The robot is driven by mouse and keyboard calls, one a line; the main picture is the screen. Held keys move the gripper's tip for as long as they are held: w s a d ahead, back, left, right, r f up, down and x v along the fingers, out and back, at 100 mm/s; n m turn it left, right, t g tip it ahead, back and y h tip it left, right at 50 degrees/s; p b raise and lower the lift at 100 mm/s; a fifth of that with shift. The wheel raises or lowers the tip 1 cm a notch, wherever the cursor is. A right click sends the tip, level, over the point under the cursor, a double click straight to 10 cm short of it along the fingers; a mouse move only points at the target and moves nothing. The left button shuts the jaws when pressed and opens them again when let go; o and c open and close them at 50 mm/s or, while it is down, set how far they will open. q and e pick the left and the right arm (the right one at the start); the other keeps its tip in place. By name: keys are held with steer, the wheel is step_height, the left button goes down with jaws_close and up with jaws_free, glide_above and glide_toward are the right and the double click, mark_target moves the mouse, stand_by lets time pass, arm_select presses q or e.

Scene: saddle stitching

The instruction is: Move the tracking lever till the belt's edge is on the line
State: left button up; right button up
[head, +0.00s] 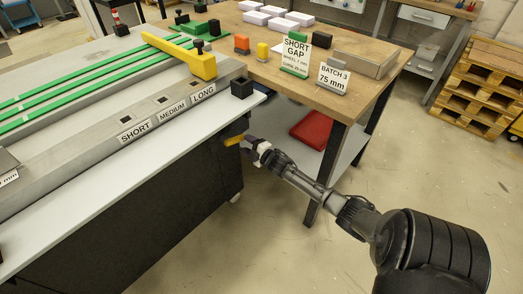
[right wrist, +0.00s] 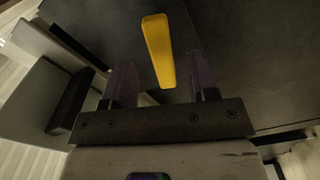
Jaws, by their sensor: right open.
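A yellow lever (head: 233,140) sticks out from the dark side of the machine, below the white top's right end. In the right wrist view the lever (right wrist: 159,50) stands between my two fingers, with a gap on each side. My right gripper (head: 247,143) is open around or just short of the lever; its fingers (right wrist: 162,85) do not appear to touch it. Green strips (head: 80,74) run along the grey machine bed. I cannot make out which edge is the belt's or where the line is. My left gripper is not in view.
A yellow bar (head: 185,55) lies across the bed's end. A black block (head: 241,88) stands at the white top's corner (head: 225,108). A wooden table (head: 345,91) with signs and white boxes stands behind, a red bin (head: 313,130) below.

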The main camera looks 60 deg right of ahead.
steer(key=p+v, duration=0.2)
steer(key=v, duration=0.6)
steer(key=shift+s+p, duration=0.2)
steer(key=shift+p, duration=0.2)
